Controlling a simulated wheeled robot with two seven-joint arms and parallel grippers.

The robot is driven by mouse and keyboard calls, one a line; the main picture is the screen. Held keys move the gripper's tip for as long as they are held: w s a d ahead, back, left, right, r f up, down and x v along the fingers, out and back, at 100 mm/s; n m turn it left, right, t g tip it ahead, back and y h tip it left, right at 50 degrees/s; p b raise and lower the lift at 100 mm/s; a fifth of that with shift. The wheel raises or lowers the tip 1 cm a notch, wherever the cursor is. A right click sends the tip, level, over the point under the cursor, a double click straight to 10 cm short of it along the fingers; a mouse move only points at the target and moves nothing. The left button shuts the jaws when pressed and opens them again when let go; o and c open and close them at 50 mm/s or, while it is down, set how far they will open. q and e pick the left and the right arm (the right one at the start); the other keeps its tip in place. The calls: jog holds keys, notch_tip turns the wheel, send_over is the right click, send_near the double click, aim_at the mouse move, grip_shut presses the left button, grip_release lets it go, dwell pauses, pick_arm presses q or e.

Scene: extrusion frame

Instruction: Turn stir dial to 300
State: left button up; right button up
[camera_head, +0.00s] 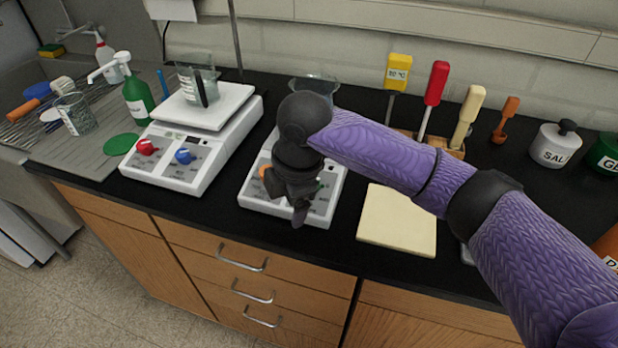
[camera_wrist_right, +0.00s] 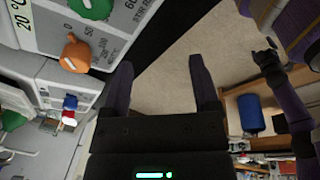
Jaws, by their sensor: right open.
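The right hot plate (camera_head: 254,196) stands near the counter's front edge, partly hidden by my right arm. Its orange dial (camera_wrist_right: 76,53) and green dial (camera_wrist_right: 93,8) show in the wrist view beside printed scales. STIR lettering shows near the green dial, which is cut by the frame edge; I cannot read either setting. In the head view the orange dial (camera_head: 264,171) peeks out left of my gripper. My right gripper (camera_head: 299,214) hangs over the plate's front panel. In the wrist view its fingers are apart with nothing between them. A dark arm end, seemingly my left gripper (camera_wrist_right: 265,57), shows small at right.
Another hot plate (camera_head: 215,158) with red and blue dials stands left, carrying a beaker (camera_head: 207,76). A glass vessel (camera_head: 315,84) stands behind my right wrist. A cream pad (camera_head: 397,219) lies right of the plate. Screwdriver-like tools stand behind in a wooden holder.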

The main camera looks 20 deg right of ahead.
jog(key=shift+h, duration=0.5)
jog(key=w+d+r, duration=0.1)
jog(key=d+r, duration=0.1)
jog(key=w+d+r, duration=0.1)
jog(key=r, duration=0.1)
jog(key=w+d+r, duration=0.1)
jog(key=d+r, duration=0.1)
jog(key=r, duration=0.1)
jog(key=shift+w+d, duration=0.3)
jog(key=shift+w, duration=0.1)
jog(key=f+b, duration=0.1)
jog(key=f, duration=0.2)
jog(key=w+f+b, duration=0.1)
jog(key=f, duration=0.5)
jog(key=shift+w+a+b, duration=0.15)
jog(key=shift+a+b, duration=0.05)
jog(key=shift+b, duration=0.2)
grip_shut()
